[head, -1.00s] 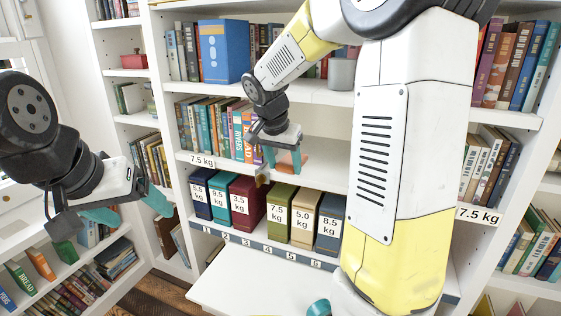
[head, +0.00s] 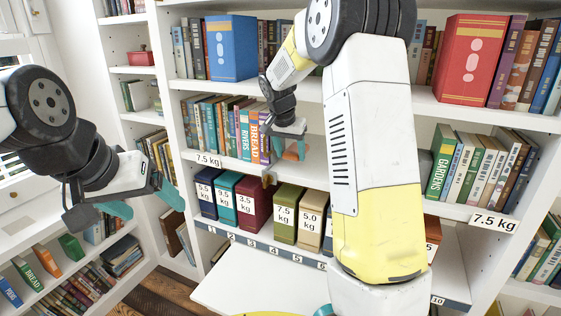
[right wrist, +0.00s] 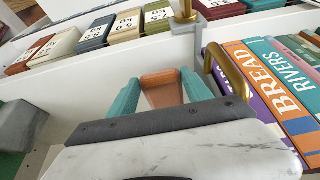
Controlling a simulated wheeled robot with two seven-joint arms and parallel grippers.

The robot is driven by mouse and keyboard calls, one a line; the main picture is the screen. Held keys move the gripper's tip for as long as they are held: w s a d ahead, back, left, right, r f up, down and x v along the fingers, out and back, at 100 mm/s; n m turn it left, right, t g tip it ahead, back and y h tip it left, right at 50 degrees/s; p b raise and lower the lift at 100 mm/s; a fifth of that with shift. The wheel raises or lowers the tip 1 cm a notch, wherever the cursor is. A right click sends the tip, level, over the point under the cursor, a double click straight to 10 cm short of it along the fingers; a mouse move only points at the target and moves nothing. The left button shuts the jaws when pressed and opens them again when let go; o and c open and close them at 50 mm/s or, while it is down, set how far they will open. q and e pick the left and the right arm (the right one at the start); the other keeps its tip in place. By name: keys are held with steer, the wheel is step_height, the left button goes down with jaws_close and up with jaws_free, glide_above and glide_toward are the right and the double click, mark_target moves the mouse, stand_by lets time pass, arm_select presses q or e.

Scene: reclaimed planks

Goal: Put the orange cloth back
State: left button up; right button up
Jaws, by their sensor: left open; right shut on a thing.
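The orange cloth (head: 291,154) is pinched between the teal fingers of my right gripper (head: 290,148), in the middle shelf bay right of the upright books. The right wrist view shows the cloth (right wrist: 162,90) as a small orange-brown piece between the two fingers, its lower part hidden by the gripper body. It is held in front of the shelf opening; whether it touches the shelf cannot be told. My left gripper (head: 145,203) is open and empty at the left, in front of the low bookshelf. My right arm hides part of the shelves.
Weight-labelled boxes (head: 253,201) stand in a row on the numbered shelf below. A brass fitting (head: 268,175) sits at the middle shelf edge; a curved brass piece (right wrist: 225,72) is close right of the gripper. Upright books (right wrist: 270,75) are beside it. A white ledge (head: 240,282) projects below.

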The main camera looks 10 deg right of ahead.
mark_target(290, 160)
steer(key=shift+w+f, duration=0.1)
steer(key=shift+f, duration=1.65)
steer(key=shift+f, duration=0.1)
steer(key=o, duration=1.5)
steer(key=v, duration=1.2)
steer(key=s+n+y, duration=0.1)
steer(key=s+n, duration=0.1)
steer(key=s, duration=0.8)
steer(key=s+n+t+y, duration=0.1)
steer(key=s+n+y, duration=0.1)
steer(key=s, duration=0.7)
steer(key=s+a+n+t+y, duration=0.1)
steer(key=s+n, duration=0.2)
steer(key=s, duration=0.7)
steer(key=shift+s+r+y, duration=0.25)
steer(key=shift+s+y, duration=0.1)
steer(key=shift+y, duration=0.05)
